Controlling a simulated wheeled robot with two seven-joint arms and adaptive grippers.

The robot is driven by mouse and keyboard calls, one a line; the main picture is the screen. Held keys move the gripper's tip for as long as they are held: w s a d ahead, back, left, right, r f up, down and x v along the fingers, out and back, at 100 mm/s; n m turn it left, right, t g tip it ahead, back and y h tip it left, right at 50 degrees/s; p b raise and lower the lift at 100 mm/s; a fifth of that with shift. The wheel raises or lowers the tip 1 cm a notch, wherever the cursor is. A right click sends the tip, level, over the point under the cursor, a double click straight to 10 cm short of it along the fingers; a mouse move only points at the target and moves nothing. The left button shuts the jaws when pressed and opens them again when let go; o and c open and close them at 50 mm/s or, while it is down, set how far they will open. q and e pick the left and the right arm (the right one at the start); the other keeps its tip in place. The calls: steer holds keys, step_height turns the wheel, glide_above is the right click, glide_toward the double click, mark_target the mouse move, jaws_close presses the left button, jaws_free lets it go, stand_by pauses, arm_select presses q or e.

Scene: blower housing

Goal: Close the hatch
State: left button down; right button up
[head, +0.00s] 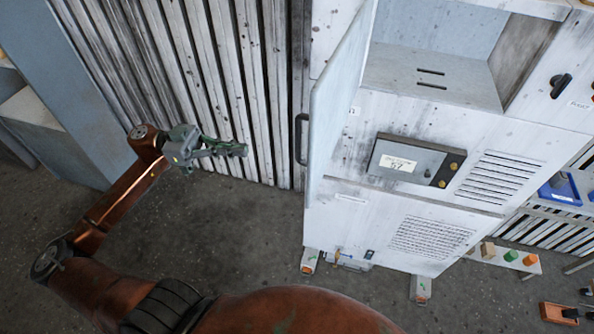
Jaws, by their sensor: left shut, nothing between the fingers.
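The hatch (337,85) is a pale, worn door standing wide open at the left side of the white housing (440,112). It is seen nearly edge-on, with a dark handle (301,139) on its left face. The opening behind it shows an empty compartment (425,70) with two slots in its floor. My left gripper (240,150) is to the left of the hatch, apart from the handle. It is shut and empty and points right towards the handle. My right gripper is not in view.
A grey box with a label (412,160) juts from the housing front, above vents (430,237). Slatted panels (230,80) stand behind my left gripper. A blue tray (560,188) and a board with coloured knobs (505,257) are at right. The floor (235,240) below the gripper is clear.

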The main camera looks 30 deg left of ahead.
arm_select(q)
steer(key=s+d+r+g+p, duration=0.1)
steer(key=d+p, duration=0.1)
steer(key=d, duration=0.6)
steer(key=d+r+m+g+p, duration=0.1)
steer(key=d+g+p, duration=0.1)
steer(key=d, duration=0.7)
steer(key=shift+s+d, duration=0.3)
steer(key=shift+s, duration=0.1)
steer(key=shift+m, duration=0.3)
